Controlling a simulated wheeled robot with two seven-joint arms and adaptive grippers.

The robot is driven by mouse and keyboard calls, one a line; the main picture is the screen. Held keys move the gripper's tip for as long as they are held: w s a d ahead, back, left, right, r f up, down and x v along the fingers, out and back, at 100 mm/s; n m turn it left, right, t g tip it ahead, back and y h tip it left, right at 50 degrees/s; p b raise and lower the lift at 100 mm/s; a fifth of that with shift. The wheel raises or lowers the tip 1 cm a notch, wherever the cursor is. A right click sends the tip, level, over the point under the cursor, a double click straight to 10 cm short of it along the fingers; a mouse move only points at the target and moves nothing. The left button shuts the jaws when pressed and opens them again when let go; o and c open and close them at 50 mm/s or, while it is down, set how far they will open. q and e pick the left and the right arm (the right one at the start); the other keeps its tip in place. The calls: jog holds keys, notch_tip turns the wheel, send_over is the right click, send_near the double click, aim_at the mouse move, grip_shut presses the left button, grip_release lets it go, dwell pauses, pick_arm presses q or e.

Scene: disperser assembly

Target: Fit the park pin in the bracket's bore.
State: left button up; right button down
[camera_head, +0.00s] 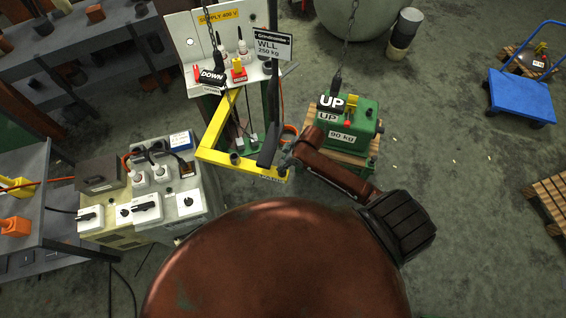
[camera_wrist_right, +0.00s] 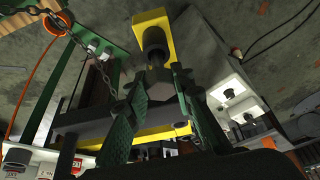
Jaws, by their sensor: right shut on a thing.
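A yellow angled bracket (camera_head: 215,140) stands left of my right gripper in the head view. A dark round collar (camera_head: 236,158) sits on its lower corner; I cannot tell whether this is the bore. My right gripper (camera_head: 279,154) is beside the bracket's right end. In the wrist view its green-padded fingers (camera_wrist_right: 158,84) are shut on a grey faceted piece (camera_wrist_right: 158,90), which looks like the park pin. Just beyond it is a yellow bracket part (camera_wrist_right: 152,18) with a dark round fitting. Whether the pin touches it is unclear. My left gripper is not in view.
A green 90 kg block (camera_head: 365,125) stands on a wooden pallet to the right. Hanging UP (camera_head: 331,102) and DOWN (camera_head: 212,77) controls are close by. Switch boxes (camera_head: 178,192) are at left. A blue trolley (camera_head: 522,92) stands at far right, with open floor before it.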

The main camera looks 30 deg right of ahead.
jog(key=shift+f, duration=0.4)
jog(key=c, duration=1.6)
grip_release()
jog(key=v, duration=1.2)
